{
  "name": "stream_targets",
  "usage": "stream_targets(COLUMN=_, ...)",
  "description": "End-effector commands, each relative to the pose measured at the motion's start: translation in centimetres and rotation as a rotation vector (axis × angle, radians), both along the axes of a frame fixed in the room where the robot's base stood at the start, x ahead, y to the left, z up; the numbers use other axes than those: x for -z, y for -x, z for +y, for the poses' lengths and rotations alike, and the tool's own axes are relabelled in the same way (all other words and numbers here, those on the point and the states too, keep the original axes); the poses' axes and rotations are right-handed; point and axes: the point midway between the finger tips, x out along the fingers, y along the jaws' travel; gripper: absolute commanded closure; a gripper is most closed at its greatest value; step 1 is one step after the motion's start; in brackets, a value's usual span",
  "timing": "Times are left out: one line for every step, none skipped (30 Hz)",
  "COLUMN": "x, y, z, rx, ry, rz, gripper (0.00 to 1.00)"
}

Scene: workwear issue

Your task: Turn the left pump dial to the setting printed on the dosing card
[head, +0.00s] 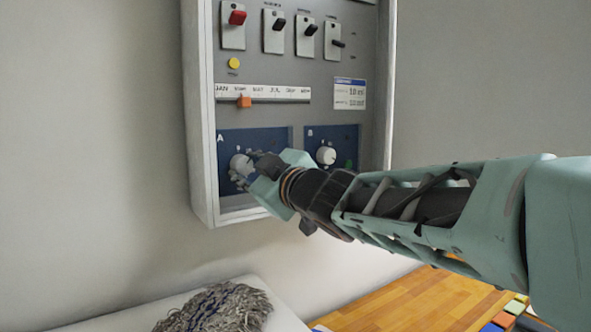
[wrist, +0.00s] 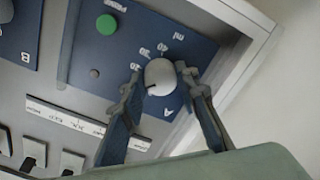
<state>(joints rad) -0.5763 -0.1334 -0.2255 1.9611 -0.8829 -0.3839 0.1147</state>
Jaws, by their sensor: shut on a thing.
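The left pump dial, a round white knob (head: 240,164) on the blue panel A, is partly covered by my gripper in the head view. The wrist view shows the same dial (wrist: 160,78) upside down, with a small dark mark at its edge and printed numbers beside it. My gripper (wrist: 160,73) has one finger on each side of the dial and is shut on it. The head view also shows my gripper (head: 250,170) at panel A. The dosing card (head: 350,93) is on the upper right of the cabinet face; it seems to read 10 ml, but the print is small.
A second white dial (head: 326,156) is on panel B, right of my gripper. A slider (head: 244,102), a yellow button (head: 234,63) and several switches sit above. A green button (wrist: 107,24) is near the dial. A grey mop head (head: 214,308) lies below.

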Motion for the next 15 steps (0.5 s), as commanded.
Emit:
stream_targets(x=-0.03, y=0.02, z=0.04, rx=-0.001, ry=0.0, rz=-0.001, gripper=0.96)
stream_targets(x=-0.03, y=0.02, z=0.04, rx=-0.001, ry=0.0, rz=-0.001, gripper=0.96)
stream_targets(x=-0.03, y=0.02, z=0.04, rx=-0.001, ry=0.0, rz=-0.001, gripper=0.96)
stream_targets(x=-0.03, y=0.02, z=0.04, rx=-0.001, ry=0.0, rz=-0.001, gripper=0.96)
stream_targets(x=-0.03, y=0.02, z=0.04, rx=-0.001, ry=0.0, rz=-0.001, gripper=0.96)
stream_targets(x=-0.03, y=0.02, z=0.04, rx=-0.001, ry=0.0, rz=-0.001, gripper=0.96)
stream_targets(x=-0.03, y=0.02, z=0.04, rx=-0.001, ry=0.0, rz=-0.001, gripper=0.96)
stream_targets(x=-0.03, y=0.02, z=0.04, rx=-0.001, ry=0.0, rz=-0.001, gripper=0.96)
stream_targets(x=-0.04, y=0.01, z=0.03, rx=-0.001, ry=-0.001, rz=0.0, gripper=0.67)
stream_targets(x=-0.04, y=0.01, z=0.03, rx=-0.001, ry=-0.001, rz=0.0, gripper=0.64)
stream_targets(x=-0.04, y=0.01, z=0.03, rx=-0.001, ry=-0.001, rz=0.0, gripper=0.6)
stream_targets(x=-0.03, y=0.02, z=0.02, rx=-0.001, ry=-0.001, rz=0.0, gripper=0.56)
stream_targets(x=-0.03, y=0.01, z=0.03, rx=-0.001, ry=-0.001, rz=0.0, gripper=0.54)
stream_targets(x=-0.02, y=0.0, z=0.02, rx=-0.001, ry=-0.001, rz=0.0, gripper=0.54)
stream_targets(x=-0.02, y=0.01, z=0.02, rx=-0.001, ry=-0.001, rz=0.0, gripper=0.54)
